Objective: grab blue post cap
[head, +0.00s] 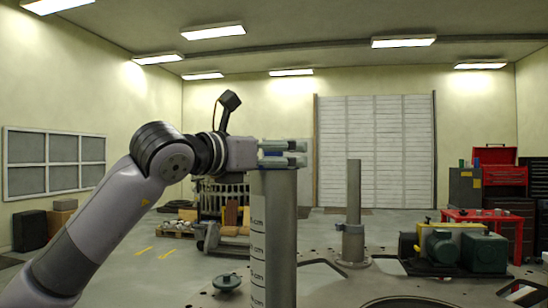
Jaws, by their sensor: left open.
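A tall grey post (274,235) with a centimetre scale stands in the middle foreground of the head view. My left gripper (293,153) comes in from the left and lies level at the post's top, its fingers open and pointing right. Bluish-teal patches show at the fingers; I cannot tell whether they are finger parts or the blue post cap. The fingers hide the post's top end. My right gripper is out of view.
A thinner grey post (353,210) stands in a collar farther back on the turret plate (328,281). A green and yellow motor unit (455,248) sits at the right. A red table (478,216) stands behind it. The air right of my gripper is clear.

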